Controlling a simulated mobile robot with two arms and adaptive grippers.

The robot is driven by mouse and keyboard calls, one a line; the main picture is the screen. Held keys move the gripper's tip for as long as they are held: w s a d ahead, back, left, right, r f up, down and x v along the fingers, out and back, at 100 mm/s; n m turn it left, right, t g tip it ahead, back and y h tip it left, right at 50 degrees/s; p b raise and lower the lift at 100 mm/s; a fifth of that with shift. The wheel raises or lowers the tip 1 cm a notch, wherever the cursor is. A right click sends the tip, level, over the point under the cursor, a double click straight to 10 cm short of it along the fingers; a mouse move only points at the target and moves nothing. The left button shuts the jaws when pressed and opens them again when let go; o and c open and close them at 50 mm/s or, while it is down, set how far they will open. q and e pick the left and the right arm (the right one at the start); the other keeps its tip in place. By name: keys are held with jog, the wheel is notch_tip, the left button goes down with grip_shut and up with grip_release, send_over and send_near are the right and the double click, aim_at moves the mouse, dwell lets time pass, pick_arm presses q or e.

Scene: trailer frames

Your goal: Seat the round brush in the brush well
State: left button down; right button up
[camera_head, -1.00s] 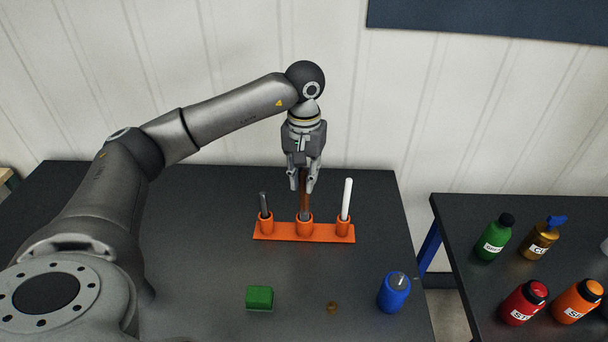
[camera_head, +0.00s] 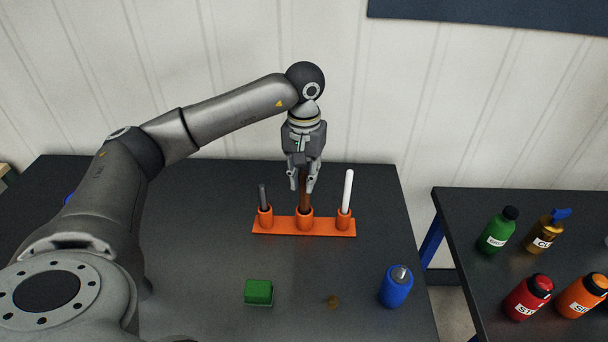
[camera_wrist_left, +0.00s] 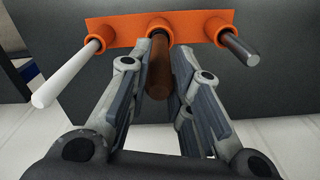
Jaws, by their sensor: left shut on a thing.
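The round brush seems to be the brown rod (camera_head: 305,201), upright with its lower end in the middle cup of an orange three-cup holder (camera_head: 285,225). How deep it sits is hidden by the cup. My left gripper (camera_head: 303,187) points down above the middle cup and is shut on the brown rod. In the left wrist view the rod (camera_wrist_left: 159,65) runs between the fingers (camera_wrist_left: 157,75) into the middle cup of the orange holder (camera_wrist_left: 123,33). A dark grey rod (camera_head: 262,194) and a white rod (camera_head: 348,190) stand in the outer cups. My right gripper is out of view.
In front of the holder lie a green block (camera_head: 258,292), a small brown piece (camera_head: 332,301) and a blue bottle (camera_head: 396,287). A second dark table (camera_head: 462,215) at the right holds several bottles. A gap separates the tables.

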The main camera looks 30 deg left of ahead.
pick_arm(q)
jog(key=shift+f+b, duration=0.65)
jog(key=shift+f, duration=0.25)
jog(key=c, duration=1.2)
grip_release()
jog(key=shift+r, duration=0.1)
jog(key=shift+c, duration=0.2)
notch_tip(320, 180, up, 12)
